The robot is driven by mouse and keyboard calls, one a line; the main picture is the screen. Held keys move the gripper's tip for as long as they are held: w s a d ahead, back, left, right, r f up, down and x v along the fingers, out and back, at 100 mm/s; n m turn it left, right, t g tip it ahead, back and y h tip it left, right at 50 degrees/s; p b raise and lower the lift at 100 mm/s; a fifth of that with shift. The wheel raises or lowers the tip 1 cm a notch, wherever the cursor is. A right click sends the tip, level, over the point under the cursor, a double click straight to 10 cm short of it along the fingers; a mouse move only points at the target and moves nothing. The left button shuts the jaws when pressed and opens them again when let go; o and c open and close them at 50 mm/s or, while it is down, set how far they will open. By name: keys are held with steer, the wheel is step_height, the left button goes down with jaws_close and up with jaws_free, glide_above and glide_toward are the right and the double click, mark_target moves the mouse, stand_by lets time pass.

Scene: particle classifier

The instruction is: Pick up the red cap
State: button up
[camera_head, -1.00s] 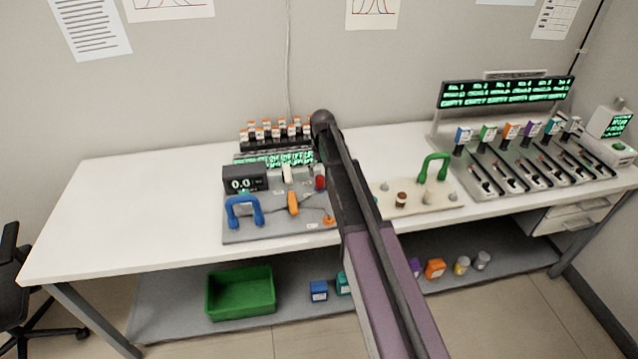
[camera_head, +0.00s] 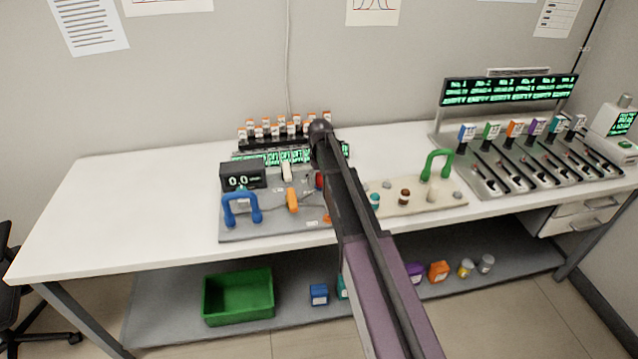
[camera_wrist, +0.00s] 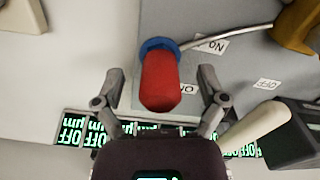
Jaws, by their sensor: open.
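The red cap (camera_wrist: 160,80) shows in the wrist view as a red rounded cylinder with a blue ring at its far end. It lies above the grey board, between and a little beyond my fingers. In the head view the red cap (camera_head: 320,180) is a small red spot, partly hidden by my arm. My gripper (camera_wrist: 165,82) is open, with one finger on each side of the cap. A gap shows between the cap and each finger. In the head view my arm hides the gripper.
The grey board (camera_head: 260,230) also bears a blue handle (camera_head: 242,210), an orange piece (camera_head: 292,200) and a display box (camera_head: 242,177). A rack of orange-capped vials (camera_head: 285,128) stands behind. A beige board (camera_head: 440,196) with a green handle (camera_head: 436,165) lies to the right. The table's left part is clear.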

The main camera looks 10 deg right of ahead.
stand_by(0.5)
steer(key=c, duration=1.1)
